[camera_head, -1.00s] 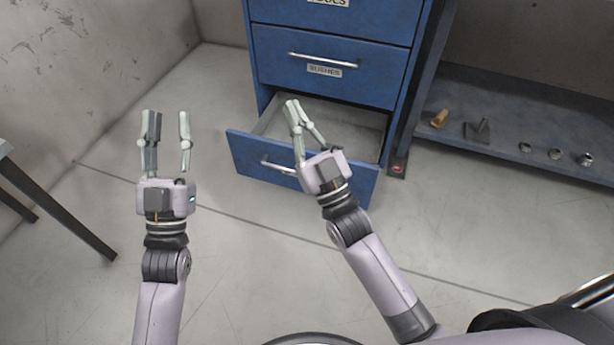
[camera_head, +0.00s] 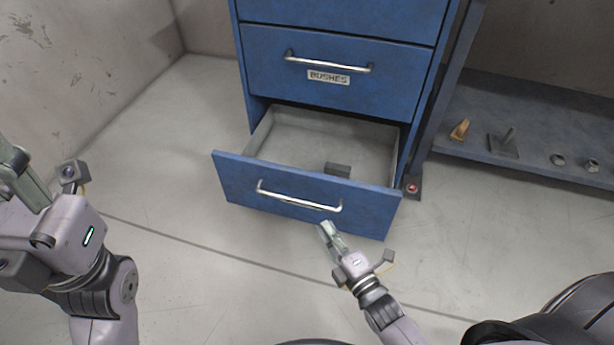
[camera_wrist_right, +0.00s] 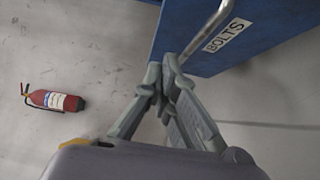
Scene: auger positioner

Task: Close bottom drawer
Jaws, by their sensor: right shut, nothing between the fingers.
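The bottom drawer (camera_head: 365,205) of the blue cabinet stands pulled out, and its grey interior shows from above. Its front has a silver bar handle (camera_head: 298,202). In the right wrist view the drawer front (camera_wrist_right: 208,45) carries a "BOLTS" label. My right gripper (camera_head: 326,228) is shut and empty, in front of the drawer face and just below the right end of the handle. Whether its fingertips (camera_wrist_right: 170,62) touch the drawer is unclear. My left gripper (camera_head: 18,172) is at the left edge, partly cut off, away from the drawer; its opening cannot be judged.
A closed drawer (camera_head: 385,92) labelled "BUSHES" is above. A small dark block (camera_head: 338,170) lies inside the open drawer. A low shelf (camera_head: 545,120) with small parts stands at right. A red fire extinguisher (camera_wrist_right: 55,101) lies in the wrist view. Floor before the drawer is clear.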

